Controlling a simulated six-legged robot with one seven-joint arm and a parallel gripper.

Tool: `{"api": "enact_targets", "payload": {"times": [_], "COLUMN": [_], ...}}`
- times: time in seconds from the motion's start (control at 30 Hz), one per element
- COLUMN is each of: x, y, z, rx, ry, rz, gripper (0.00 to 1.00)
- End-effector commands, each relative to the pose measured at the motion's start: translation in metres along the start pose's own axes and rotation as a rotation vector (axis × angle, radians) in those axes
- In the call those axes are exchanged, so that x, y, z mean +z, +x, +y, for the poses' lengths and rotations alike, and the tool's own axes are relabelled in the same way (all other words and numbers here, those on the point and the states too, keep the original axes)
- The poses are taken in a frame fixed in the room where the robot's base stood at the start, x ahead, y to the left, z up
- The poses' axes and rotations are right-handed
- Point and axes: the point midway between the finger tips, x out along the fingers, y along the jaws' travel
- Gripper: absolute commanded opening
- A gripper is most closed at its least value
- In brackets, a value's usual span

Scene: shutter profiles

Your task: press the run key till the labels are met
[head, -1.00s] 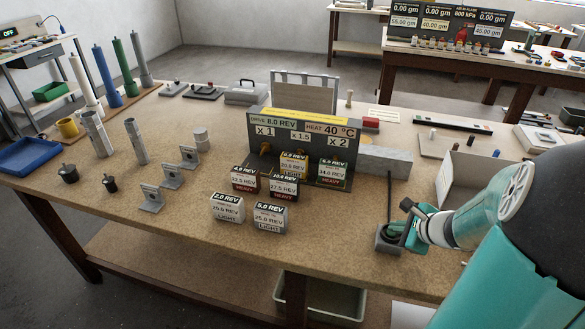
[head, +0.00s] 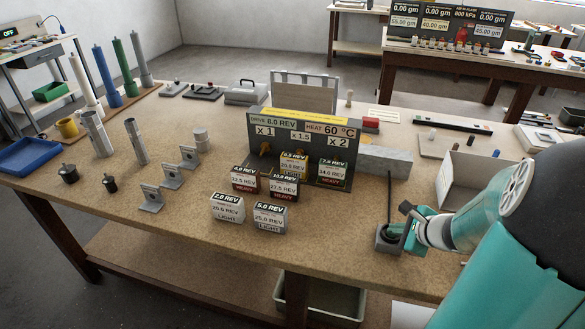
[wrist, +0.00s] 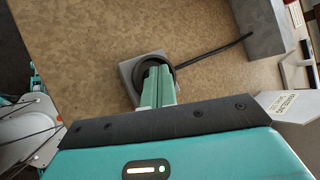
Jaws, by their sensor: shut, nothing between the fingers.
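The run key is a dark round button on a small grey box (head: 384,242) near the front right of the bench; in the wrist view the box (wrist: 128,74) shows with its dark ring. My gripper (head: 396,232) is shut and empty, its fingertips down on or just over the key; in the wrist view the teal fingers (wrist: 157,80) cover part of it. I cannot tell how far the key is pressed. The dark panel (head: 258,160) reads DRIVE 8.0 REV and HEAT 60 °C. Labelled blocks stand before it, including a 2.0 REV block (head: 227,209) and a 5.0 REV block (head: 270,218).
A dark rod or cable runs from the key box to a grey block (head: 385,160) by the panel. A white open box (head: 460,185) stands beside my arm. Metal brackets (head: 151,199) and cylinders are on the left.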

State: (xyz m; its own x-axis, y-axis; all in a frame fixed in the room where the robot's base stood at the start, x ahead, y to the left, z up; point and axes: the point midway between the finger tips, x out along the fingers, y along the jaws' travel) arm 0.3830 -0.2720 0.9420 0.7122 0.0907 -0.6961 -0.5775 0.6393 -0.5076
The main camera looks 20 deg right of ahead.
Motion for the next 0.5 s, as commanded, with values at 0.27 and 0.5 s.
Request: {"api": "enact_targets", "payload": {"times": [0.27,0.5], "x": [-0.0003,0.0034], "y": [0.0001,-0.0053], "z": [0.0006,-0.0036], "rx": [0.001,0.0], "ry": [0.001,-0.001], "rz": [0.001,0.002], "gripper": [0.0,0.0]}}
